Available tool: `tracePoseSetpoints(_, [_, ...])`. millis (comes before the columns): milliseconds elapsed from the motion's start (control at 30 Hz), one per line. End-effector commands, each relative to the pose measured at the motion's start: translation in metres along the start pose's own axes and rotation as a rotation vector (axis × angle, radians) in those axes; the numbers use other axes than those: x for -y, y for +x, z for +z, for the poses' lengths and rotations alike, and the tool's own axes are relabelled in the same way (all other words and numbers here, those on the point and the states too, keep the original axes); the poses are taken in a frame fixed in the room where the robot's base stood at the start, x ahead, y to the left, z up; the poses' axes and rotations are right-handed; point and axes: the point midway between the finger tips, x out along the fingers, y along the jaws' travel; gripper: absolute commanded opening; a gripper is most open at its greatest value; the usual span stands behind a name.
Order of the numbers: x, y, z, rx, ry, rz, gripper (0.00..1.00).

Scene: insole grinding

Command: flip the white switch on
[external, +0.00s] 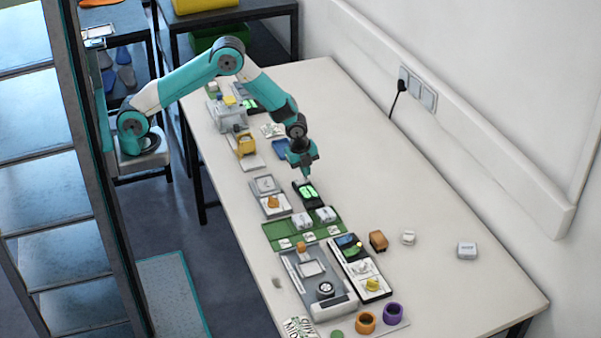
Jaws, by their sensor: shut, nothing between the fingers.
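My gripper (306,176) points down over the left part of the long table, its fingers shut and empty. It is just above a black-framed unit (308,193) with lit green parts, and I cannot tell if it touches it. White switch-like blocks (302,220) and (326,214) stand on a green board (275,236) just below this unit in the picture. A white box (467,250) lies apart on the right of the table, and a smaller white piece (408,238) lies left of it. Which of these is the white switch, and its position, is too small to tell.
A grey device (318,283), an orange-brown block (378,240), and orange (366,322) and purple (393,313) rings sit at the front. A yellow-topped device (245,146) stands behind. Wall sockets (418,88) hold a black plug.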

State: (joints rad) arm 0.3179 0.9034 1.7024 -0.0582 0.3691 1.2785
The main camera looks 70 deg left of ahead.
Motion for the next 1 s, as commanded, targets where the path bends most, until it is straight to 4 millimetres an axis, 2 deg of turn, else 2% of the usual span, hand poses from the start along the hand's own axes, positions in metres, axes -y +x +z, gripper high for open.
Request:
tracePoseSetpoints(133, [0.000, 0.010, 0.000, 0.000, 0.000, 0.001, 0.00])
tracePoseSetpoints(500, [0.000, 0.013, 0.000, 0.000, 0.000, 0.000, 0.00])
tracePoseSetpoints(633, [0.002, 0.023, 0.000, 0.000, 0.000, 0.000, 0.00])
tracePoseSetpoints(1000, [-0.001, 0.019, 0.000, 0.001, 0.001, 0.005, 0.00])
